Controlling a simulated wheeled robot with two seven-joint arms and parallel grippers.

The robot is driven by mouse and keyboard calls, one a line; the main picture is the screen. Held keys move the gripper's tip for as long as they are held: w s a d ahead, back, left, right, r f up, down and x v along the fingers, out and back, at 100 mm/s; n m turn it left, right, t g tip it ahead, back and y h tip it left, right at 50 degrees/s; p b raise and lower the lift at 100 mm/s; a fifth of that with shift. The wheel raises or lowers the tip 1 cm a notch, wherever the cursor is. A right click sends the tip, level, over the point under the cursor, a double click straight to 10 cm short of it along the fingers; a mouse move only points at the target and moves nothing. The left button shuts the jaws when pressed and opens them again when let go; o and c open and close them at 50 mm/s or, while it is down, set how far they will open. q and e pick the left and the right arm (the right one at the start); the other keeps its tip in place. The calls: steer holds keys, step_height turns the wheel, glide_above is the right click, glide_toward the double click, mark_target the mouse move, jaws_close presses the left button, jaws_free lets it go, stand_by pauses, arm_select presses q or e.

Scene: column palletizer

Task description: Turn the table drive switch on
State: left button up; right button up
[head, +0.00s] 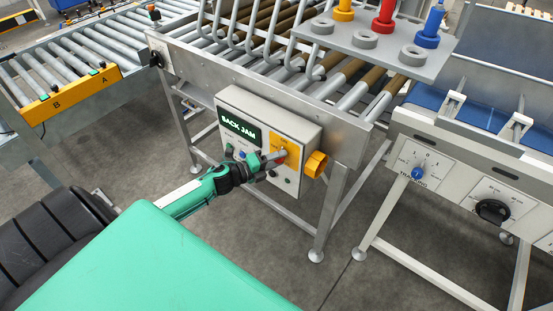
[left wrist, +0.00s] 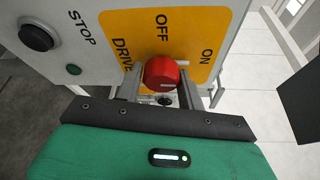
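The drive switch is a red round knob (left wrist: 161,72) on a yellow plate (left wrist: 205,28) marked DRIVE, OFF and ON in the left wrist view. A pale line shows near the knob's lower edge; I cannot tell surely which way the switch points. My left gripper (left wrist: 163,88) has its fingers on either side of the knob, very close to it. I cannot tell whether they touch it. In the head view my left gripper (head: 275,160) reaches the yellow plate (head: 287,147) on the grey control box (head: 232,98), and mostly hides the knob. My right gripper is not in view.
A dark STOP button (left wrist: 38,35) sits left of the plate. A screen (head: 240,128) on the box reads BACK JAM. A yellow collar (head: 316,164) sticks out at its right. The roller table frame (head: 300,103) stands above, and another panel (head: 423,168) stands at the right.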

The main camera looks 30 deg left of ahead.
arm_select(q)
steer(key=o, duration=0.3)
steer(key=shift+s, duration=0.1)
steer(key=shift+b+v, duration=1.5)
steer(key=shift+v, duration=5.35)
steer(key=shift+r, duration=0.1)
